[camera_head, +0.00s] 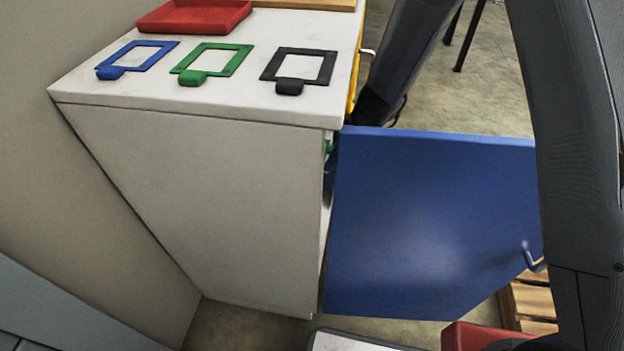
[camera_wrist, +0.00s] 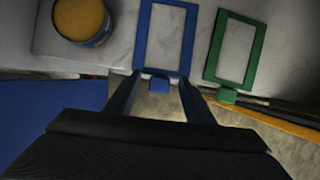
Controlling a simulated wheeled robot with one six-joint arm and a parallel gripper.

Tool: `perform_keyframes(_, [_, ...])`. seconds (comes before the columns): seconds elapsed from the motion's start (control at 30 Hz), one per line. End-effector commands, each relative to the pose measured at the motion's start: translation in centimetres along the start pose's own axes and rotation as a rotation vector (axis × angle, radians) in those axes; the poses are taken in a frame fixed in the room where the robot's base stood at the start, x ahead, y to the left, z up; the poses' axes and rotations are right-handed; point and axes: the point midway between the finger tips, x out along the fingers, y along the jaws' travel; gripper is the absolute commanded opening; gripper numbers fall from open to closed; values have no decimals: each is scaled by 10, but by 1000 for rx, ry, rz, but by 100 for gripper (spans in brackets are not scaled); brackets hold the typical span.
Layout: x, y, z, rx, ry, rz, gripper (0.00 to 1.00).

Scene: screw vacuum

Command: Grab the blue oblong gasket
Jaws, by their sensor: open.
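In the wrist view a blue oblong gasket (camera_wrist: 188,45), a tall rectangular frame with a small tab, lies on a pale surface ahead of my gripper. My gripper (camera_wrist: 158,84) is open, with one finger on each side of the blue tab. The tab shows between the fingers; whether either finger touches it I cannot tell. A green frame of like shape (camera_wrist: 250,50) lies just to its right. In the head view my gripper is not visible. There, another blue frame (camera_head: 110,73), a green one (camera_head: 193,78) and a black one (camera_head: 289,87) lie on the cabinet top.
A can with a yellow top (camera_wrist: 82,18) stands left of the blue gasket. The white cabinet (camera_head: 190,190) has an open blue door (camera_head: 430,220) swung to the right, hiding much behind it. A red tray (camera_head: 195,15) sits at the back of the cabinet top.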

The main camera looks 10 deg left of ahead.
Motion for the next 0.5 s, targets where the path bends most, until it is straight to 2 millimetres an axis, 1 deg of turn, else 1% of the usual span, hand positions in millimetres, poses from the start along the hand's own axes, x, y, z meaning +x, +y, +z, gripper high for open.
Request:
perform_keyframes(0.17, [0, -1, 0, 0, 0, -2, 48])
perform_keyframes(0.2, [0, 0, 0, 0, 0, -1, 45])
perform_keyframes(0.27, [0, -1, 0, 1, 0, -2, 35])
perform_keyframes(0.3, [0, -1, 0, 1, 0, -2, 28])
perform_keyframes(0.43, [-1, -1, 0, 1, 0, -2, 6])
perform_keyframes(0.5, [-1, -1, 0, 1, 0, -2, 5])
